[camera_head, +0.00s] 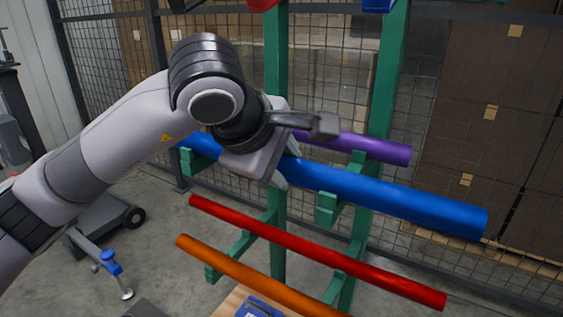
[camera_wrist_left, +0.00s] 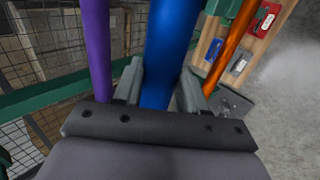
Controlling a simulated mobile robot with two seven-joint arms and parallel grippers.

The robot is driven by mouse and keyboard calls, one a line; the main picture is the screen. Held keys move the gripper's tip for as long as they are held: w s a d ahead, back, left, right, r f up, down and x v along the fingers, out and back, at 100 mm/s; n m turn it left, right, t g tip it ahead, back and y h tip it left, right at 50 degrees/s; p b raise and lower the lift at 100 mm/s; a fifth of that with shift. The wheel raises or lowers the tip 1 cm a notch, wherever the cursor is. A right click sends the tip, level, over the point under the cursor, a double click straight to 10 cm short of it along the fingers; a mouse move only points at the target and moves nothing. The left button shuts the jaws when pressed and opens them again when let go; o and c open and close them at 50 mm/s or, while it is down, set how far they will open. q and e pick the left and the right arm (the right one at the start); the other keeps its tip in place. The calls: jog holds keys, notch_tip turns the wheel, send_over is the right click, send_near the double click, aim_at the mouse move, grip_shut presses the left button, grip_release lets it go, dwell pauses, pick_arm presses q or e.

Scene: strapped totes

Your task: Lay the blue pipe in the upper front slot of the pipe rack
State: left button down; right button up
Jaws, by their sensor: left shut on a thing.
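The blue pipe (camera_head: 390,199) lies nearly level across the front of the green pipe rack (camera_head: 387,80), at the height of its upper arms (camera_head: 327,208). My left gripper (camera_head: 285,165) is shut around the pipe, left of its middle. In the left wrist view the blue pipe (camera_wrist_left: 170,50) runs between the two fingers (camera_wrist_left: 160,90). The purple pipe (camera_head: 375,148) is behind it, in the upper back place. I cannot tell whether the blue pipe touches the upper arms or hangs just above them. My right gripper is out of view.
A red pipe (camera_head: 320,253) and an orange pipe (camera_head: 245,274) lie on the lower arms. A mesh fence (camera_head: 325,85) and stacked cartons (camera_head: 480,110) stand behind. A wooden board (camera_head: 229,304) with a blue item (camera_head: 258,308) is below.

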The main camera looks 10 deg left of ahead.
pick_arm(q)
jog(key=shift+r, duration=0.1)
jog(key=c, duration=0.5)
grip_release()
jog(key=shift+c, duration=0.2)
